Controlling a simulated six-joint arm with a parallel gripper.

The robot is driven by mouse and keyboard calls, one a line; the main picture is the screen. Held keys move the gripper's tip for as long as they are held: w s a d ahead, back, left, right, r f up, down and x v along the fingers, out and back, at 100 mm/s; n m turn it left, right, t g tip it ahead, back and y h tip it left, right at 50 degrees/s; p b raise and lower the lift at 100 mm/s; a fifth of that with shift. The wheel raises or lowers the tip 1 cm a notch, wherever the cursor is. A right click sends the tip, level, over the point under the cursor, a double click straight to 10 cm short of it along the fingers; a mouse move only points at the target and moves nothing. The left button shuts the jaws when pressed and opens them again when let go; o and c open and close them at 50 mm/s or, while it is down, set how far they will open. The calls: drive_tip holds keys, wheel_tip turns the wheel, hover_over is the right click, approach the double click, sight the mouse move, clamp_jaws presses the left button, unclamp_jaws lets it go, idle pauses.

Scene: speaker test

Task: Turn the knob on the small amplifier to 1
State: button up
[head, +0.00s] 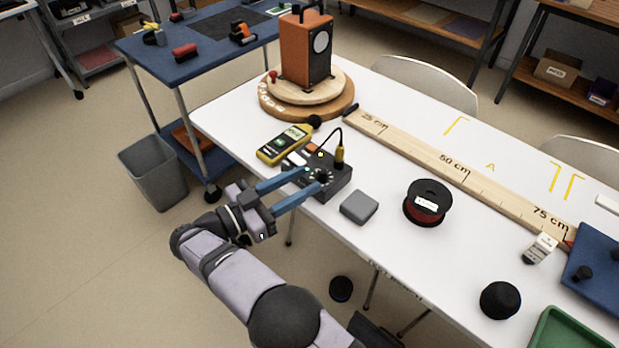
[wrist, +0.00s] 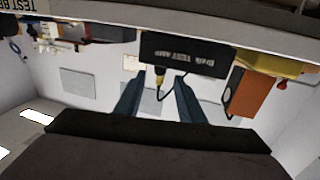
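The small amplifier (head: 334,191) is a dark box near the table's left front edge. It also shows upside down in the wrist view (wrist: 190,50), with "TEST AMP" lettering on its front. Its round knob (head: 321,176) is on the top face, ringed by pale marks; I cannot read which mark it points to. My gripper (head: 314,177) is open, with two blue fingers apart and their tips close to the knob in the head view. Whether they touch it I cannot tell. In the wrist view my gripper (wrist: 156,92) also shows apart fingers with nothing held.
A black cable with a yellow plug (head: 339,153) stands up from the amplifier. A yellow meter (head: 285,143) lies behind it, a grey box (head: 359,207) to its right. A red-wound spool (head: 427,203) and long wooden ruler (head: 450,163) lie further right. An orange speaker (head: 306,48) stands behind.

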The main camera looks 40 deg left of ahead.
drive_tip(key=v, duration=0.4)
drive_tip(key=shift+s, duration=0.1)
idle(0.3)
